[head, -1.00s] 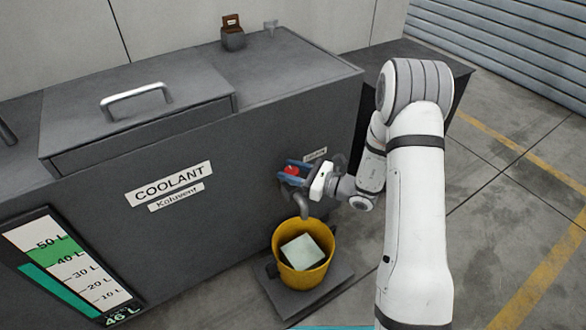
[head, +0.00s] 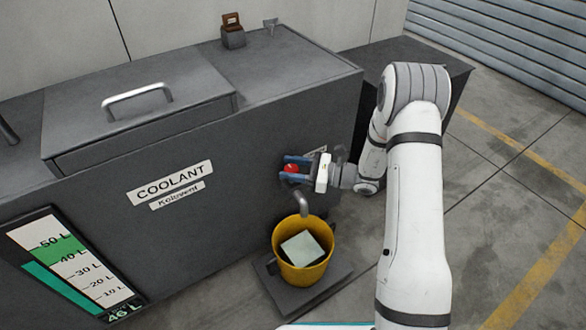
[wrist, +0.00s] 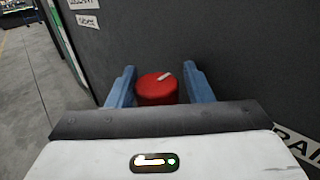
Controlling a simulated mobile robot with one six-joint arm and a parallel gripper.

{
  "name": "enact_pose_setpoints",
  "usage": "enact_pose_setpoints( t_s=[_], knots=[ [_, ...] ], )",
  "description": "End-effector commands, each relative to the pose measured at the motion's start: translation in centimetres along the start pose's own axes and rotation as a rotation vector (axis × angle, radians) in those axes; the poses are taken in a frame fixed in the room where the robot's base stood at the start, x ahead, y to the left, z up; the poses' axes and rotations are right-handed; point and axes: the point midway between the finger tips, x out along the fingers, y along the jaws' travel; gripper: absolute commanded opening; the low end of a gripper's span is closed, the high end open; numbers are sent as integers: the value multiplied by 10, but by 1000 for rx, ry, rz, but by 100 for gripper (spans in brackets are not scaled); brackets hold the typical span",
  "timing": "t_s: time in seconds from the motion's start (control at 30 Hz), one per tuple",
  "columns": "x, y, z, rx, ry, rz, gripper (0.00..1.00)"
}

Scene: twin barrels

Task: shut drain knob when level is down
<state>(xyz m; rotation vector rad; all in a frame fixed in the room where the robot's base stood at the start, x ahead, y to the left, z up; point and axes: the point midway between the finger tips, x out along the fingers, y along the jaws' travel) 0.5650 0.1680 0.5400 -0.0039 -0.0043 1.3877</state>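The red drain knob (head: 291,168) is on the front of the dark grey coolant tank (head: 230,185). My gripper (head: 290,169) has its two blue fingers on either side of the knob. In the wrist view the knob (wrist: 156,88) with a pale mark on top sits between the fingers (wrist: 158,85), with visible gaps, so the gripper looks open. The level gauge (head: 70,265) at lower left shows a teal bar, a green band and the reading 46 L. The drain spout (head: 302,200) hangs below the knob, over the yellow bucket (head: 318,272).
The bucket stands on a dark floor plate (head: 335,290) and has a pale block (head: 302,248) in it. A lid with a handle (head: 137,95) and a small brown-topped object (head: 232,30) are on the tank. Open floor (head: 510,200) lies to the right.

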Motion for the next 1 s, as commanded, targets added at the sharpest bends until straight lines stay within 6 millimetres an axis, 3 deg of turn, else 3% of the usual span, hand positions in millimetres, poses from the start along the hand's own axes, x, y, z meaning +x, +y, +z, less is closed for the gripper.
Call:
enact_pose_setpoints(
  t_s=[0.2,0.47,1.0],
  knots=[
    [0,1,0,1,0,2,60],
    [-1,2,0,4,1,3,60],
    [-74,0,2,2,-1,1,60]
  ],
)
